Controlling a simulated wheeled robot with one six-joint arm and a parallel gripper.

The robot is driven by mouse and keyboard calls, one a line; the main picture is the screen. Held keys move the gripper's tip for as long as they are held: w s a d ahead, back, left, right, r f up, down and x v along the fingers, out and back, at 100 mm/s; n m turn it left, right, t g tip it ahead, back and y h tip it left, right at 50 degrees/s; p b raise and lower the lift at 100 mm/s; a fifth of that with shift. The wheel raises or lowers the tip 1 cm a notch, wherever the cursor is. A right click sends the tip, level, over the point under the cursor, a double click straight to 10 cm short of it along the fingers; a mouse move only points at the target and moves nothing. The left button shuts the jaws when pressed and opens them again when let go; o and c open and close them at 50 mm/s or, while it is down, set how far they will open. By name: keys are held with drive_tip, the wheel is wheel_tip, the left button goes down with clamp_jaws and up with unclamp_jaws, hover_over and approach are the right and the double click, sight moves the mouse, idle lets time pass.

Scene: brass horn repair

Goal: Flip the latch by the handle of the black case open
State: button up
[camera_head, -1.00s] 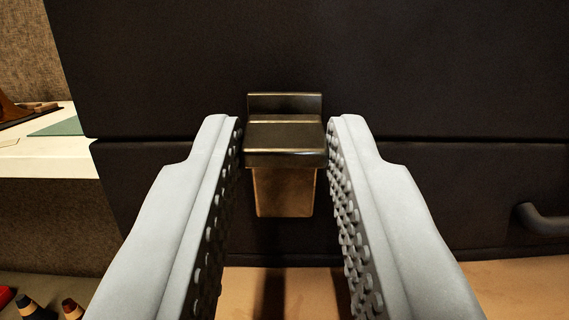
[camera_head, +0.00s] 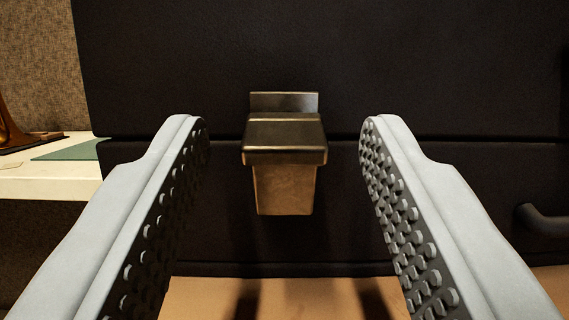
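The black case (camera_head: 200,60) fills most of the view, with a dark horizontal seam between its upper and lower parts. A brass latch (camera_head: 284,150) sits across the seam; its flap sticks out toward me over a lighter brass part below. The case handle (camera_head: 542,220) shows in part at the right edge. My gripper (camera_head: 283,130) is open and empty, with one studded finger on each side of the latch. There is a clear gap between each finger and the latch.
The case stands on a tan surface (camera_head: 300,298), where finger shadows fall. At the left a white tabletop (camera_head: 50,180) holds a green sheet (camera_head: 70,150) and a brown object (camera_head: 10,125).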

idle(0.4)
drive_tip(key=v, duration=1.7)
drive_tip(key=shift+s, duration=0.2)
drive_tip(key=shift+f, duration=0.1)
drive_tip(key=shift+c, duration=0.5)
drive_tip(key=shift+c, duration=0.5)
